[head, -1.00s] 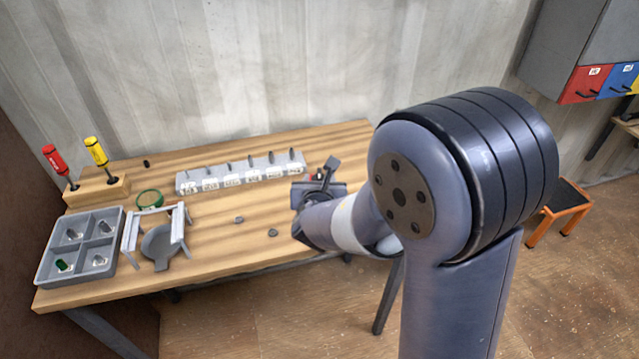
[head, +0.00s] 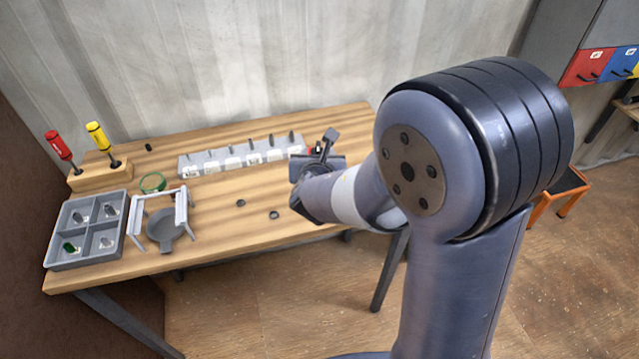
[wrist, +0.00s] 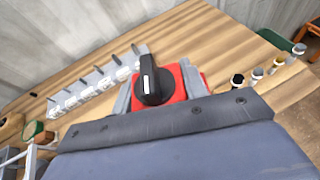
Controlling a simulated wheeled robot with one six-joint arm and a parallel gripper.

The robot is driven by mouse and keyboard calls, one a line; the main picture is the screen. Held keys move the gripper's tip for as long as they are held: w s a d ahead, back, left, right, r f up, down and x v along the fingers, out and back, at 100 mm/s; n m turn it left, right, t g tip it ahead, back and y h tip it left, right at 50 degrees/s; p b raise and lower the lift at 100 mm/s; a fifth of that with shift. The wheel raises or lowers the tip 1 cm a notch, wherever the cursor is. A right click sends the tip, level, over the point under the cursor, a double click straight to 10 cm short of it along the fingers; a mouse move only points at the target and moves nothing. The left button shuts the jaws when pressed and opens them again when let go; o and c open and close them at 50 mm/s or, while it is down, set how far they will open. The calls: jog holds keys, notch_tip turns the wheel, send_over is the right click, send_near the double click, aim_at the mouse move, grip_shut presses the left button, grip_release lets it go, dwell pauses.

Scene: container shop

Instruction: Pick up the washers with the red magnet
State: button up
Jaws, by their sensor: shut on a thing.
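My gripper (wrist: 158,92) is shut on the red magnet (wrist: 179,78), a red block with a black knob on top marked by a white line. In the head view my gripper (head: 322,158) is near the right end of the wooden table, partly hidden by its own wrist, and only a speck of red shows there. Two small dark grey pieces, probably the washers, lie apart on bare wood, one at the middle (head: 240,202) and one nearer the front edge (head: 273,215). My gripper is to their right. I cannot make them out in the wrist view.
A grey labelled rack (head: 225,165) stands along the table's back. At left are a four-compartment tray (head: 77,251), a white stand (head: 160,212), a grey round dish (head: 163,228), a green ring (head: 152,182) and two screwdrivers in a wooden block (head: 97,176). Several small capped pieces (wrist: 257,75) stand at right.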

jog(key=a+p, duration=0.3)
jog(key=a, duration=0.8)
jog(key=shift+a, duration=0.25)
jog(key=shift+s, duration=0.1)
notch_tip(320, 180, down, 10)
jog(key=b, duration=1)
jog(key=shift+r, duration=0.2)
jog(key=shift+f+b, duration=0.1)
jog(key=shift+b, duration=0.2)
jog(key=shift+f+b, duration=1)
jog(key=shift+b, duration=0.05)
notch_tip(320, 180, up, 12)
jog(key=p, duration=0.9)
